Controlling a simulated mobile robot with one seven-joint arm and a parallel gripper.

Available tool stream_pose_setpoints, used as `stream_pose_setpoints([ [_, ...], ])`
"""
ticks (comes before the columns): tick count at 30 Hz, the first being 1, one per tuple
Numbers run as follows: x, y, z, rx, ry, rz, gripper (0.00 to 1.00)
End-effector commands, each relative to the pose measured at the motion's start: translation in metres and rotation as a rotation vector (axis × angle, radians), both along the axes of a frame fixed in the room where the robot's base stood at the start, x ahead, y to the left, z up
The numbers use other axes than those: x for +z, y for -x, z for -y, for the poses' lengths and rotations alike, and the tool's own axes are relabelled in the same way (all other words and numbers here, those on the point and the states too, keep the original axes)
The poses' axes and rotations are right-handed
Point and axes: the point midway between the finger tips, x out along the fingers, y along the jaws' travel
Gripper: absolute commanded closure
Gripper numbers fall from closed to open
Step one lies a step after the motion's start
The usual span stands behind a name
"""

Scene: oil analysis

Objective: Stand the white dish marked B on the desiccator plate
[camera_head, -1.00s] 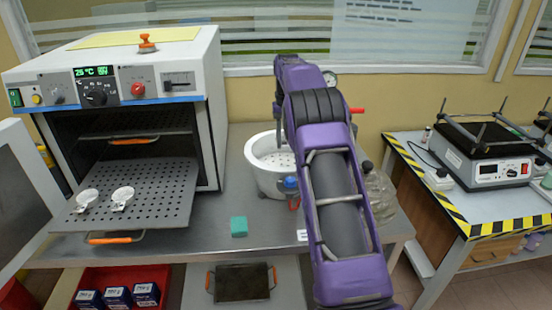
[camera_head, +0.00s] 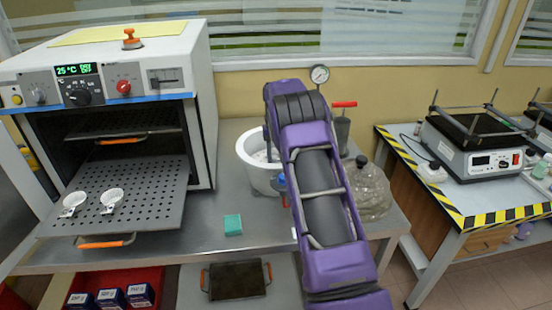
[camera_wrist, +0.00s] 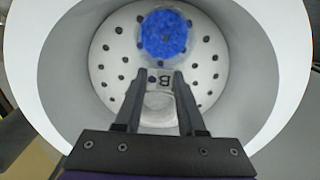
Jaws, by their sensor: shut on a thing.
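The desiccator is a white bowl (camera_head: 250,172) on the bench, partly hidden by my arm. In the wrist view its white plate (camera_wrist: 108,76) with dark holes fills the middle, inside a wide pale rim (camera_wrist: 292,80). My gripper (camera_wrist: 166,74) is over the bowl, shut on the white dish's tab marked B (camera_wrist: 163,82), whose letter reads upside down. A round blue granular patch (camera_wrist: 165,34) with a pale edge shows just beyond the tab. I cannot tell whether the dish touches the plate. The head view does not show the jaws.
Two small white dishes (camera_head: 74,201) (camera_head: 111,198) stand on the perforated oven shelf (camera_head: 150,205). A teal block (camera_head: 232,225) lies on the bench in front of the bowl. A clear glass lid or vessel (camera_head: 368,190) and a gauge (camera_head: 320,74) are right of and behind my arm.

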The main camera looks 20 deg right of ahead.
Motion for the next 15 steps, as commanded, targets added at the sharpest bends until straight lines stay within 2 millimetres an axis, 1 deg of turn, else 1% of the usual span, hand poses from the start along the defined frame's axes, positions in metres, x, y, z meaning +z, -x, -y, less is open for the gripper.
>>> stream_pose_setpoints([
  [6, 0.0003, -0.0004, 0.0001, 0.000, 0.000, 0.002, 1.00],
  [9, -0.0029, -0.0003, 0.0002, 0.000, 0.000, 0.001, 1.00],
  [10, -0.0031, -0.0003, 0.0002, 0.000, 0.000, 0.001, 0.59],
  [12, -0.0024, -0.0003, 0.0003, 0.000, 0.000, 0.001, 0.47],
  [15, -0.0023, -0.0003, 0.0003, 0.000, 0.000, 0.001, 0.31],
])
